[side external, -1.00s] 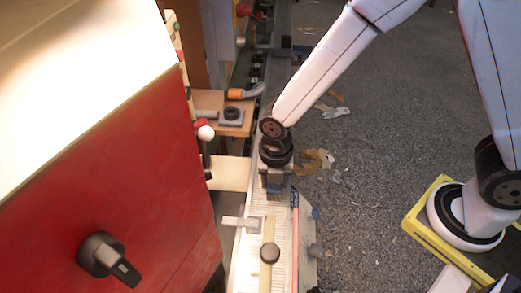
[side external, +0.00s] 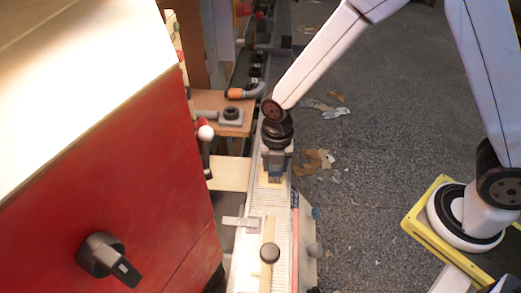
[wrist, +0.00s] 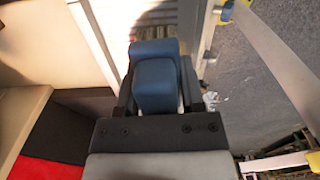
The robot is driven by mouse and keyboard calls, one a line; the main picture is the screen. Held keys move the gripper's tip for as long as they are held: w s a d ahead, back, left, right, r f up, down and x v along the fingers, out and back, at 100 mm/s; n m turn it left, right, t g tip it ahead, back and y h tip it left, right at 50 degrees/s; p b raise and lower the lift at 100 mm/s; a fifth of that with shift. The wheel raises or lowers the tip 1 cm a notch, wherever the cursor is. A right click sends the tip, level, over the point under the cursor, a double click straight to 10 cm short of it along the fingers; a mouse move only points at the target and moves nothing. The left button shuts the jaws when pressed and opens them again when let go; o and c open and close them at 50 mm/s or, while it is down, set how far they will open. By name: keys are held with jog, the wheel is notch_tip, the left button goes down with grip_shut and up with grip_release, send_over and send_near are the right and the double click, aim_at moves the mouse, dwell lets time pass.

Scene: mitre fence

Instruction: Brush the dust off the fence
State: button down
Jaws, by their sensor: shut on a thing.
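The fence, as far as I can tell, is the long pale ribbed rail (side external: 256,207) running down the middle of the side view; part of it shows in the wrist view (wrist: 150,17). My gripper (side external: 276,163) points down over the rail. In the wrist view its dark fingers (wrist: 157,92) are shut on a blue block-like handle (wrist: 155,75), which I take to be the brush. In the side view a small tan end (side external: 276,180) shows below the gripper, perhaps bristles. Whether it touches the rail is unclear. I cannot make out dust for certain.
A flat metal stop (side external: 240,222) juts across the rail's left side. A red machine housing (side external: 120,190) fills the left. Scraps (side external: 315,160) lie on the open grey floor at right.

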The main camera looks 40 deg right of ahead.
aim_at(274, 189)
jog(key=shift+w+d+f, duration=0.1)
jog(key=shift+w+d, duration=0.65)
jog(key=shift+s+a, duration=0.1)
jog(key=shift+s+a, duration=1.35)
jog(key=shift+s+a+f, duration=0.1)
jog(key=shift+s+a, duration=1.05)
jog(key=shift+s, duration=0.05)
jog(key=shift+d, duration=0.1)
jog(key=shift+w+d, duration=0.6)
jog(key=shift+w, duration=0.2)
jog(key=shift+w+d, duration=0.6)
jog(key=shift+w, duration=0.2)
